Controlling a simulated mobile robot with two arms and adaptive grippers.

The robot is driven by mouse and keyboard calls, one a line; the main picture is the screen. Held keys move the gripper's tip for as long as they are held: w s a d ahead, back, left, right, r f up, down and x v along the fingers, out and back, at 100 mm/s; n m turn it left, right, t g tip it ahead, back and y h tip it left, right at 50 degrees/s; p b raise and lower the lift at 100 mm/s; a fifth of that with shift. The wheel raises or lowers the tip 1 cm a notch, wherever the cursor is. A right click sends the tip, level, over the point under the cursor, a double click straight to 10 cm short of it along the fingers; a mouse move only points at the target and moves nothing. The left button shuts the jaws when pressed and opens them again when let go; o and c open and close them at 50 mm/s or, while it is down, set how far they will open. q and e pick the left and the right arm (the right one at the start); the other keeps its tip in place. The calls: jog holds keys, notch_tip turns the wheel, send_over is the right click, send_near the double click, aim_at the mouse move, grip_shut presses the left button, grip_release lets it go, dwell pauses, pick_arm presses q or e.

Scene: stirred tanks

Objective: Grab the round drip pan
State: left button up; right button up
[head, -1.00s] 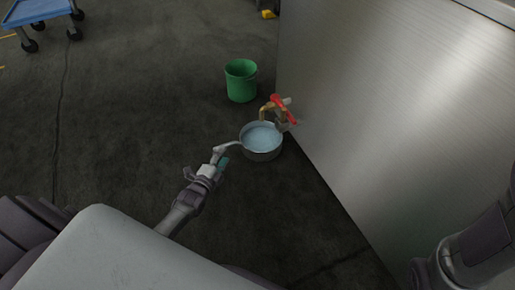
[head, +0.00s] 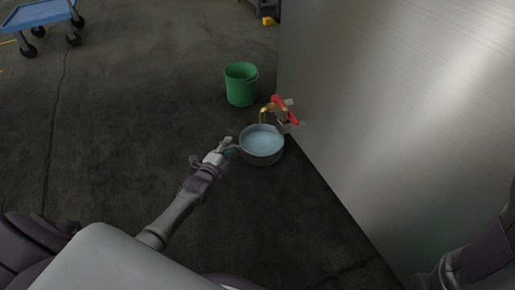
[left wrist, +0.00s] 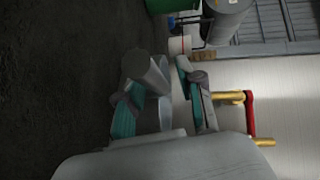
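The round drip pan (head: 262,151) is a grey metal pan with pale blue liquid in it. It stands on the floor under the tap, and its handle points left towards my left gripper (head: 228,149). In the left wrist view the pan (left wrist: 142,68) is just ahead of the teal-padded fingers. The left fingers (left wrist: 160,88) are apart, with the pan's handle seeming to lie between them; I cannot tell whether they touch it. My right gripper is out of view; only part of the right arm shows.
A tap with a red handle (head: 285,108) juts from the large steel tank (head: 400,110) above the pan. A green bucket (head: 241,88) stands just behind. A blue cart (head: 35,14) is far at the upper left. The floor left of the pan is clear.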

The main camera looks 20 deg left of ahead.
pick_arm(q)
grip_shut()
jog(key=shift+w+r, duration=0.1)
jog(key=shift+r, duration=0.05)
jog(key=shift+r, duration=0.1)
